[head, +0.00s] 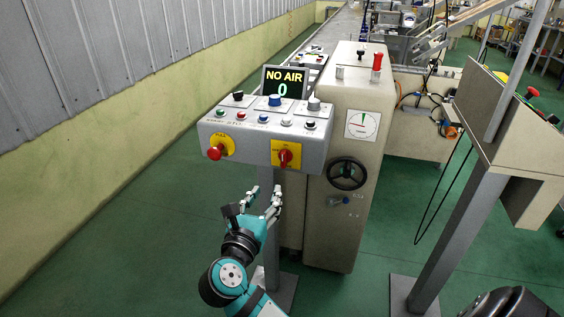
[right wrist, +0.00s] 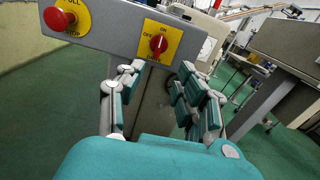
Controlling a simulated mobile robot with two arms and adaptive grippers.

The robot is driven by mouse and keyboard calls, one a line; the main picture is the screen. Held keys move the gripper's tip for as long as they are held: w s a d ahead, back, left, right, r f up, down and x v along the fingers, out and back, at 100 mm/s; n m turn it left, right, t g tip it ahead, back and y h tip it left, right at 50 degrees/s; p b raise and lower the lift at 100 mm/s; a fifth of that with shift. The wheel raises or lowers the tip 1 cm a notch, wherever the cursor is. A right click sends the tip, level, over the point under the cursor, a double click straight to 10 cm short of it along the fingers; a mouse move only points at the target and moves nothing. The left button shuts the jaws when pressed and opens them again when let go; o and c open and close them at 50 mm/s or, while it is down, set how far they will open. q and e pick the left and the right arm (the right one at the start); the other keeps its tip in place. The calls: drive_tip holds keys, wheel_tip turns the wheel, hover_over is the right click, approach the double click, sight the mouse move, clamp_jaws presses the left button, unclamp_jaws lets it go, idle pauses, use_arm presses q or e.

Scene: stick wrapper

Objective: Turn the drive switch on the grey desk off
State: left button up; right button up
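The drive switch (head: 286,156) is a red rotary knob on a yellow square plate, on the front face of the grey desk (head: 245,141). It also shows in the right wrist view (right wrist: 158,44), where its handle stands roughly upright toward the ON mark, with OFF to its left. My right gripper (head: 265,194) is open and empty. It is below the desk's front face, slightly left of the switch in the head view. In the right wrist view its spread fingers (right wrist: 158,88) sit below the plate, apart from the knob. My left gripper is not in view.
A red stop button (head: 215,152) on a yellow round plate is left of the switch. A display (head: 284,82) reads NO AIR and 0. A beige cabinet with a black handwheel (head: 347,173) stands close on the right. Green floor is clear at left.

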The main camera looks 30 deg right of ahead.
sight(283, 160)
drive_tip(key=x, duration=1.4)
drive_tip(key=shift+w+b, duration=0.15)
drive_tip(key=shift+b, duration=0.25)
clamp_jaws()
